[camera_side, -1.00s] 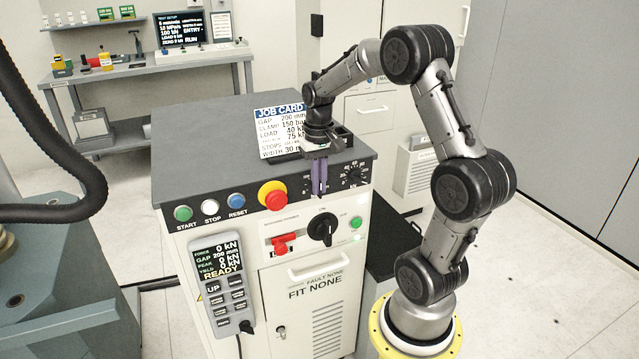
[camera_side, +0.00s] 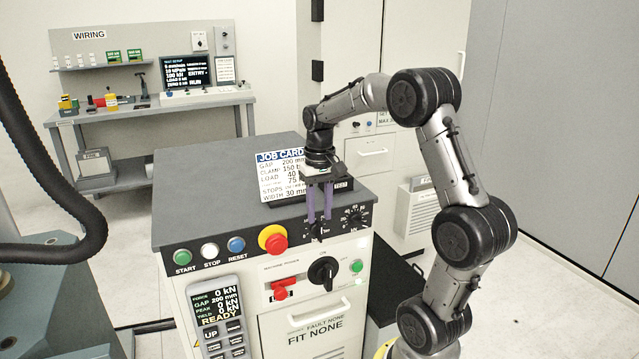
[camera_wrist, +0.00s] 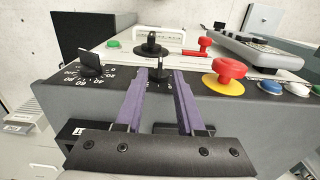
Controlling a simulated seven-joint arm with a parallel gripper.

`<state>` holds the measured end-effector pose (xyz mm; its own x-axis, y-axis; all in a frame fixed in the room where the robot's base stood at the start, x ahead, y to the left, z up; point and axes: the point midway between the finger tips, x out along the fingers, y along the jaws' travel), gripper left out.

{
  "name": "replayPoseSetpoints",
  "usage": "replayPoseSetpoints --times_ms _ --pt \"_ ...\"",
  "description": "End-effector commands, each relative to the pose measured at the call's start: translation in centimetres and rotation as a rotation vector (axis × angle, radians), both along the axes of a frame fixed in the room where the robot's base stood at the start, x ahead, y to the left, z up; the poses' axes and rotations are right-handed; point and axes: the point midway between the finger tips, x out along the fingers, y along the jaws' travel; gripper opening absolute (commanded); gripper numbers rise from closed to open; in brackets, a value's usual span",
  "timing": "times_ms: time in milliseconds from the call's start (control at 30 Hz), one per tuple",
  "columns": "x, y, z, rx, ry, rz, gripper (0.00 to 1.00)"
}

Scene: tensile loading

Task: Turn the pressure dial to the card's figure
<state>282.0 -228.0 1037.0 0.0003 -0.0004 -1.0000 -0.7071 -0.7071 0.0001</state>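The job card (camera_side: 280,175) stands on the cabinet top, partly hidden by my gripper; it reads clamp 150 bar. My gripper (camera_side: 319,218) points down at the cabinet's front panel, its two purple fingers apart. In the wrist view, the fingers (camera_wrist: 161,78) are open with a small black dial knob (camera_wrist: 159,72) between and just beyond their tips. I take this knob as the pressure dial; its scale is mostly hidden and I cannot read its setting. I cannot tell whether the fingers touch it. In the side view, this dial (camera_side: 317,231) is at the fingertips.
A second dial (camera_side: 354,216), marked with larger numbers, sits right of the fingers. The red emergency stop (camera_side: 272,239) and the start, stop and reset buttons are to the left. A black rotary switch (camera_side: 323,271) and a red handle (camera_side: 285,283) are below.

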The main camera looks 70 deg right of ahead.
Motion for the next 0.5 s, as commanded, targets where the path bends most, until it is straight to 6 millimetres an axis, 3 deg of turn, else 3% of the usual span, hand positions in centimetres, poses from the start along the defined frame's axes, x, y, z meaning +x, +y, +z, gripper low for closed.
replayPoseSetpoints --times_ms 200,500 --pt "0.1 -0.1 5.0 -0.004 -0.004 0.000 0.38" --pt "0.0 0.0 8.7 0.000 0.000 0.000 0.38"
